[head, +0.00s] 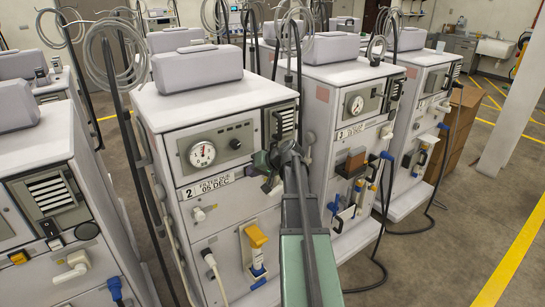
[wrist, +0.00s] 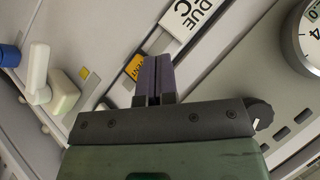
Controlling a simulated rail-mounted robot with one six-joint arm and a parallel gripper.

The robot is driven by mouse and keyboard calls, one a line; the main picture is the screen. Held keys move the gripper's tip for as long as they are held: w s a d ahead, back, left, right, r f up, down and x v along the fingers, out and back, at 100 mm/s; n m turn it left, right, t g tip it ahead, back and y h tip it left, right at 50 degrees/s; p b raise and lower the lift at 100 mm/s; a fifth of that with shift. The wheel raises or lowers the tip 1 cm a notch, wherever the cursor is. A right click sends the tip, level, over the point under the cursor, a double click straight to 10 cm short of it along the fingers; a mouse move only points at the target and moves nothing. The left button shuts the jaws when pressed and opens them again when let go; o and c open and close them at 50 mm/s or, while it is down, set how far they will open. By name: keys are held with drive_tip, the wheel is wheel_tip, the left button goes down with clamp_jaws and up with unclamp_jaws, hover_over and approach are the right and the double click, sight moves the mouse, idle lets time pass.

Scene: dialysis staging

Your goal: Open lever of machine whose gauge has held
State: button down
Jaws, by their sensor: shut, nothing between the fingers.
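In the head view the machine labelled "2 FILTER DUE 05 DEC" (head: 170,112) stands in the middle; its round gauge (head: 202,154) has a needle too small to read surely. My gripper (head: 268,160) is in front of this machine's right side, past the label's end. A white lever (head: 276,191) shows partly behind it. In the wrist view my gripper (wrist: 155,80) is shut and empty, its fingertips by a yellow tag (wrist: 135,66). The white lever (wrist: 38,68) on a pale block is at left, apart from the fingers. The gauge (wrist: 312,38) is cut off at upper right.
Machine 3 (head: 345,72) with its gauge (head: 356,105) and another machine stand to the right; one with a white lever (head: 70,266) stands left. Cables and coiled tubes hang between them. A blue connector (wrist: 10,56) sits beyond the lever. Floor is free at right.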

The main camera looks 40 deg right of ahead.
wheel_tip(320, 180, up, 5)
drive_tip(key=a+n+g+h+p, duration=0.1)
drive_tip(key=n+g+h+p, duration=0.1)
drive_tip(key=g+p, duration=0.15)
drive_tip(key=n+g+h, duration=0.2)
drive_tip(key=g+h, duration=0.1)
drive_tip(key=h, duration=0.2)
approach(270, 194)
drive_tip(key=b+x, duration=0.3)
drive_tip(key=b, duration=0.3)
drive_tip(key=w+b+x, duration=0.1)
drive_tip(key=b+x, duration=0.2)
drive_tip(key=b, duration=0.4)
drive_tip(key=shift+w+d+f, duration=0.1)
drive_tip(key=shift+d, duration=0.2)
drive_tip(key=shift+d+f+b, duration=0.2)
drive_tip(key=shift+f+b, duration=0.05)
drive_tip(key=shift+b, duration=0.2)
drive_tip(key=shift+r, duration=0.1)
